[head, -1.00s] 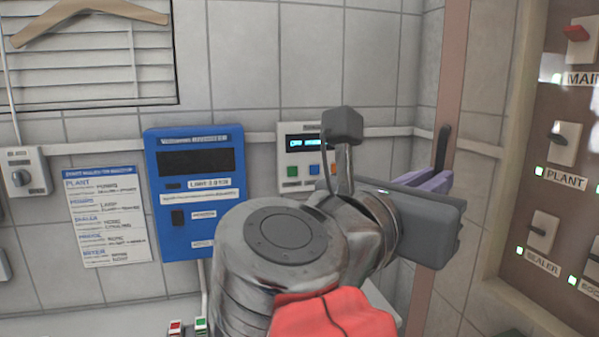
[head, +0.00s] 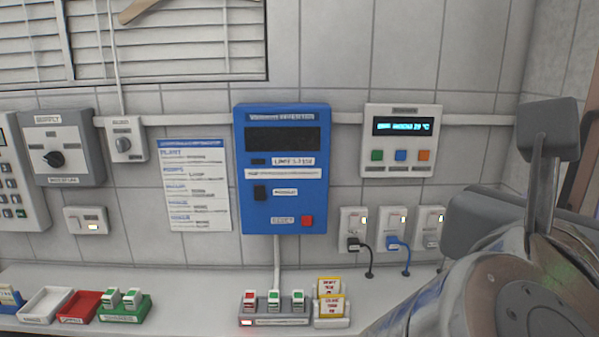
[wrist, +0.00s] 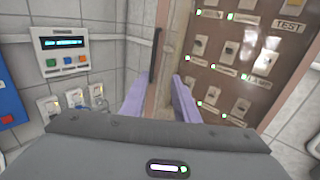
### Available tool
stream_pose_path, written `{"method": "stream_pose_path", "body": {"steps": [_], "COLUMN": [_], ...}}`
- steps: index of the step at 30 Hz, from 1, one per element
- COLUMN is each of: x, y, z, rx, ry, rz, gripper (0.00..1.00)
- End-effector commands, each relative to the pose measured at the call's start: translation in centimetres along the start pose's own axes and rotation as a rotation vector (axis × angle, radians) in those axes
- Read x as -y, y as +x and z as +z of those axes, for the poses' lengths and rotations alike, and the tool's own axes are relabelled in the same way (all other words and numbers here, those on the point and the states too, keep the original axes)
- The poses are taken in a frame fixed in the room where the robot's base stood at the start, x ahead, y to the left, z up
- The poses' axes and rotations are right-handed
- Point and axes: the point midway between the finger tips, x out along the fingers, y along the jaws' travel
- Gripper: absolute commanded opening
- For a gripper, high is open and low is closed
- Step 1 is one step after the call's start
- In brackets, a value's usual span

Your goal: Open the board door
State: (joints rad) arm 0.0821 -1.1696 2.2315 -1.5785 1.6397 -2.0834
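Whether the door is ajar is hard to tell. My gripper (wrist: 160,97) has two purple fingers spread apart with nothing between them. The handle appears beyond the gap between the fingertips, apart from them. In the head view the fingers are out of sight.
A blue inverter box (head: 283,170), a white display unit (head: 402,140) and sockets with plugs (head: 395,230) are on the tiled wall. A counter (head: 190,285) below holds small trays and a switch strip (head: 275,312). My arm fills the lower right.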

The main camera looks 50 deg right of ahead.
Motion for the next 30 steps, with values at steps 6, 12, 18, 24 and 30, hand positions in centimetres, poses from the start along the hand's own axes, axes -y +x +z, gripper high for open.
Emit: {"method": "stream_pose_path", "body": {"steps": [6, 12, 18, 24, 30], "x": [0.2, 0.2, 0.2, 0.2, 0.2], "y": [0.0, 0.0, -0.1, -0.1, -0.2], "z": [0.1, 1.2, 3.8, 6.7, 9.1], "rx": [0.000, -0.001, 0.000, 0.000, 0.000], "ry": [0.000, 0.001, 0.001, 0.001, 0.001], "rz": [-0.009, -0.009, -0.008, -0.006, -0.004], "gripper": [0.28, 0.28, 0.28, 0.28, 0.28]}}
